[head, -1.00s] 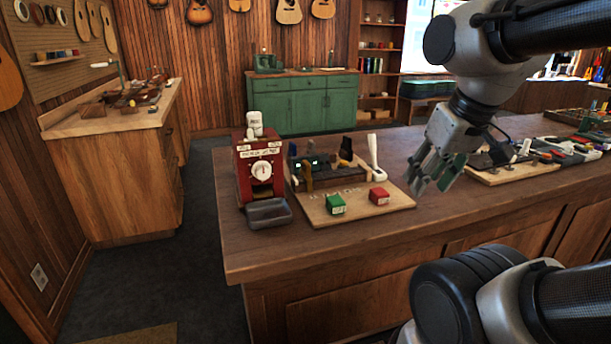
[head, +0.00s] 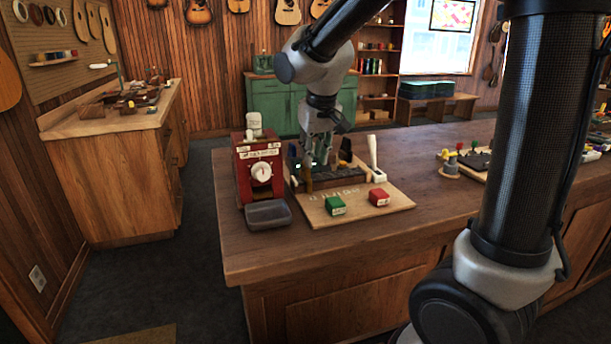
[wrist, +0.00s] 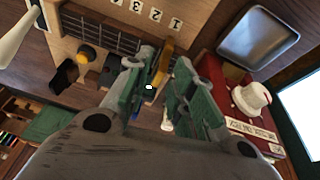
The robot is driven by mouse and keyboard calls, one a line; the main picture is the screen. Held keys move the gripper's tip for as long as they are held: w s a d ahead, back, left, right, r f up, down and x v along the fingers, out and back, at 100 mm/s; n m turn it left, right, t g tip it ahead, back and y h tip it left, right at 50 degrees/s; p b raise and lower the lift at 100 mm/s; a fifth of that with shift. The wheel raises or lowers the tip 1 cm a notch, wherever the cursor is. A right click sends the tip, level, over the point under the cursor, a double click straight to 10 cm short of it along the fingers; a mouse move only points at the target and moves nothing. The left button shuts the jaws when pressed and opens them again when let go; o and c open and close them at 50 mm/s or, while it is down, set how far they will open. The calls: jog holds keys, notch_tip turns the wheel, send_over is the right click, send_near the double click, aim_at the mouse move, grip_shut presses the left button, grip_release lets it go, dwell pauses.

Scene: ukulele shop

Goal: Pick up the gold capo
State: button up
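The gold capo (head: 308,178) is on the dark fretboard-like rack (head: 345,178) at the back of a light wooden board. In the wrist view the gold capo (wrist: 164,58) lies between the fingertips of my gripper (wrist: 158,68), with a gap visible beside it. My gripper (head: 318,160) points down over the rack's left end in the head view, where the finger contact is too small to tell. The fingers look open and not closed on the capo.
A red machine with a dial (head: 260,172) and a grey tray (head: 268,215) stand close on the left. The counter front is clear.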

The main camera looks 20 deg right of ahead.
aim_at(305, 166)
jog(key=shift+w+a+r+m+t, duration=0.15)
jog(key=shift+w+r+m+t, duration=0.25)
jog(key=shift+w+r, duration=0.4)
jog(key=shift+a+f, duration=0.1)
jog(key=shift+f, duration=0.1)
jog(key=x, duration=0.7)
jog(key=shift+w+a+f, duration=0.1)
jog(key=shift+a+f, duration=0.1)
grip_shut()
